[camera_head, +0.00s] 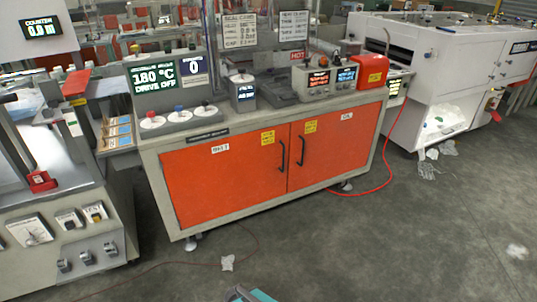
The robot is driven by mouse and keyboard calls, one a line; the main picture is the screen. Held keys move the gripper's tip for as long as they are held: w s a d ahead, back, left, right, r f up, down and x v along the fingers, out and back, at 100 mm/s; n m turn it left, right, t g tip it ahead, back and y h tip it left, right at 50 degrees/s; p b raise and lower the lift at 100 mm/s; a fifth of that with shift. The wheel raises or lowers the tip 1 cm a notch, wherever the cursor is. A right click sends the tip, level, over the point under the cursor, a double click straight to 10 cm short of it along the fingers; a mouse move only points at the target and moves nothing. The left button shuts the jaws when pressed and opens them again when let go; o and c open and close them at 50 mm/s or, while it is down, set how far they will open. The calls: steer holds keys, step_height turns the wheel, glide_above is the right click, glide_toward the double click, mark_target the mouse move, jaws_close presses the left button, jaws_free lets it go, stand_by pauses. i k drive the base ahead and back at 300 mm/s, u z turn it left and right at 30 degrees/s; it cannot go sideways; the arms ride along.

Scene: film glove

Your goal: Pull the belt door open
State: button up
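The belt door (222,178) is the left of two orange doors on the grey cabinet in the middle of the camera_head view. A small white label that seems to read BELT is near its top. Its dark vertical bar handle (283,156) is at its right edge, beside the seam. The door looks shut, flush with the cabinet front. My gripper's fingers do not show. Only a small teal and grey part (252,294), probably of my arm, shows at the bottom edge, well apart from the door.
The right orange door (335,145), labelled OIL, is shut, with its own dark handle (301,150). A grey machine (65,225) stands close at left, and a white machine (450,75) at right.

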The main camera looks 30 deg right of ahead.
mark_target(207, 181)
steer(key=u, duration=0.15)
steer(key=i, duration=1.05)
steer(key=z, duration=0.2)
